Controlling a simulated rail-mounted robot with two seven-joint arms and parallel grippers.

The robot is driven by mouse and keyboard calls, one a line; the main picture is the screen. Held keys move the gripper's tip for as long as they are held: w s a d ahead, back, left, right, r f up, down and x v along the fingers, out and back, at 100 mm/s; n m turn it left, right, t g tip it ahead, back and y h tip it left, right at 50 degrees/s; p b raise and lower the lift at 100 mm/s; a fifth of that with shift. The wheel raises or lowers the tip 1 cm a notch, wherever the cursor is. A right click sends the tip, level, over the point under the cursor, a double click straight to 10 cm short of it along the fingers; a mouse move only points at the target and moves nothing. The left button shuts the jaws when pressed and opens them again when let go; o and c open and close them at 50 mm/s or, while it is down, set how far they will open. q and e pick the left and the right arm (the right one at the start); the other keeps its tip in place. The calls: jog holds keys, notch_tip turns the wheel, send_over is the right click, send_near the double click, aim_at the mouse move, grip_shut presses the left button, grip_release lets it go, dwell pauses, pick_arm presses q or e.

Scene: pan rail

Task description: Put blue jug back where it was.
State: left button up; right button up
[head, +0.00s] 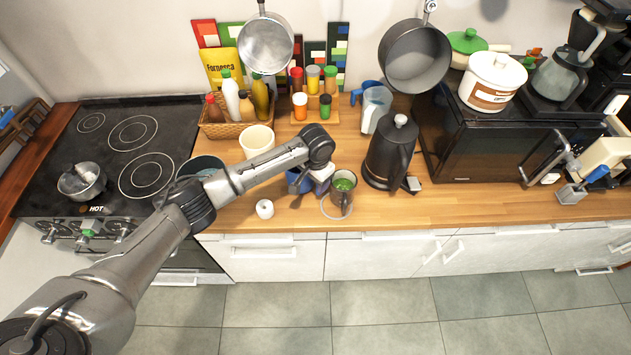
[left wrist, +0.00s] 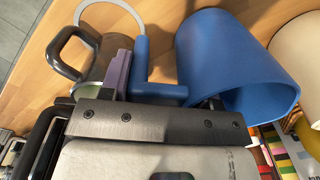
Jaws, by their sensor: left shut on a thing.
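The blue jug (head: 296,182) shows only in part in the head view, behind my left forearm, low over or on the wooden counter. In the left wrist view the blue jug (left wrist: 225,62) is on the right with its handle (left wrist: 142,72) toward the middle. My left gripper (head: 321,177) is shut on that handle; its purple finger pad shows beside it. I cannot tell if the jug touches the counter.
A metal mug with green contents (head: 343,184) stands just right of the left gripper. A thin pale ring (head: 328,212) lies by it. Pans hang above.

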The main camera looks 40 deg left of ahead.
pick_arm(q)
jog(key=shift+f, duration=0.75)
jog(key=shift+f, duration=0.15)
jog(key=o, duration=1)
